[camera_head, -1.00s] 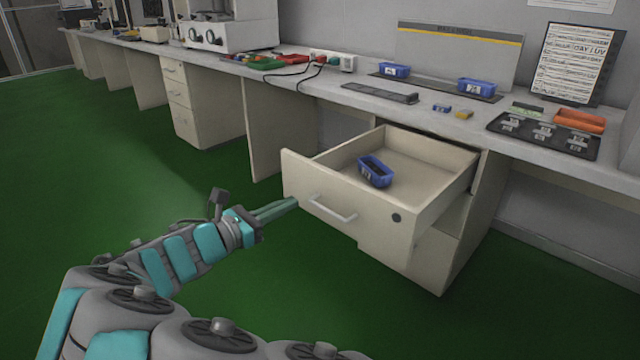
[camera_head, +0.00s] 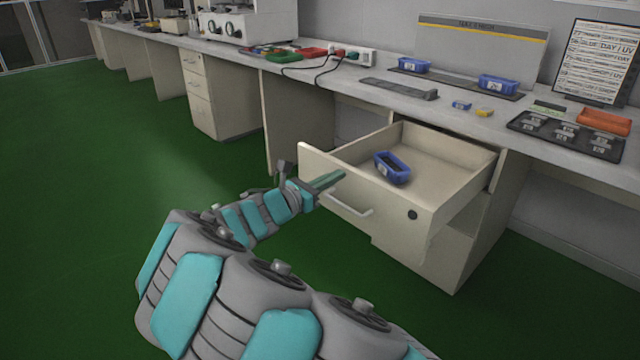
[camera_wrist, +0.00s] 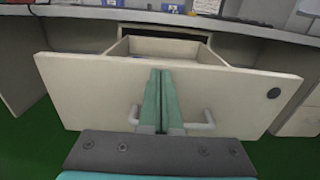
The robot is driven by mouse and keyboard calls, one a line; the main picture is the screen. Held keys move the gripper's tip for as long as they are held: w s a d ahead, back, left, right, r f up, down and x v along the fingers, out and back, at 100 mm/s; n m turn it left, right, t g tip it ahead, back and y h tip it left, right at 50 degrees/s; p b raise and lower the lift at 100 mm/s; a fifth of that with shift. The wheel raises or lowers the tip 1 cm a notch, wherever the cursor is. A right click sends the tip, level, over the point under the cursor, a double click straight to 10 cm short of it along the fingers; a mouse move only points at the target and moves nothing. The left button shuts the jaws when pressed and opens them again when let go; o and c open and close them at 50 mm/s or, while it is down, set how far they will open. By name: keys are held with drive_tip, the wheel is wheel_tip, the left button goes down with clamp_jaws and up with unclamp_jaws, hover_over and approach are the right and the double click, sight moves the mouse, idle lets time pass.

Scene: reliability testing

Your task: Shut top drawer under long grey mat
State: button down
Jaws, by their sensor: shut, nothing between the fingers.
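The top drawer (camera_head: 440,210) under the worktop is pulled well out, with a pale front, a bar handle (camera_head: 347,203) and a dark round lock at its right. In the wrist view the drawer front (camera_wrist: 230,92) fills the middle. A blue bin (camera_head: 392,168) lies inside the drawer. My gripper (camera_head: 340,175) is shut and empty, in front of the left part of the drawer front, near the handle. In the wrist view my fingers (camera_wrist: 163,75) stand between the handle's two ends and hide its middle. I cannot tell whether they touch the front.
A long grey mat (camera_head: 399,89) lies on the worktop above the drawer. Blue bins (camera_head: 497,85), a black tray (camera_head: 565,135) and an orange tray (camera_head: 604,122) stand on the worktop. The green floor (camera_head: 90,200) is clear to the left.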

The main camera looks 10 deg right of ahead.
drive_tip(key=shift+w+d, duration=0.3)
drive_tip(key=shift+d, duration=0.1)
drive_tip(key=shift+d, duration=0.1)
